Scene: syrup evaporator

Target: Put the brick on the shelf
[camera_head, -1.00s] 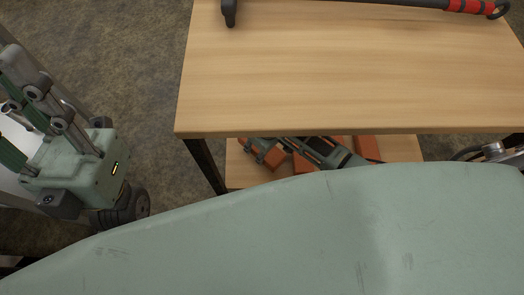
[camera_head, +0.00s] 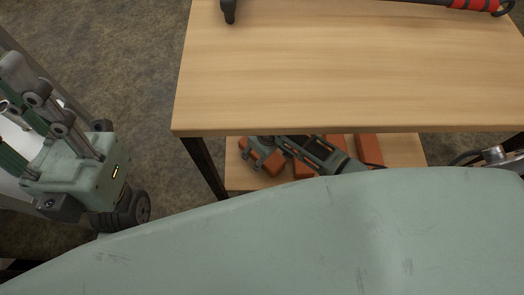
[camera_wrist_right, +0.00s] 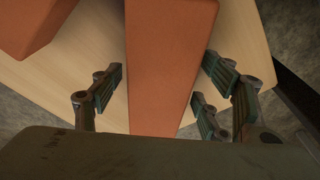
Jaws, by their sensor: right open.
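Several orange bricks lie on the lower wooden board (camera_head: 234,178) of the table. The leftmost brick (camera_head: 268,160) is partly covered by my right gripper (camera_head: 264,154). In the right wrist view a brick (camera_wrist_right: 168,50) runs between the spread fingers of this gripper (camera_wrist_right: 158,95), with gaps on both sides. The right gripper is open and holds nothing. A second brick (camera_wrist_right: 35,20) lies to its left in that view. My left gripper (camera_head: 25,125) is at the left edge, far from the bricks and cut off, so its opening is unclear.
The wooden table top (camera_head: 340,75) overhangs the lower board and hides its rear. A red-and-black tool (camera_head: 400,4) lies along its far edge. A dark table leg (camera_head: 205,165) stands left of the bricks. My green arm covers the foreground.

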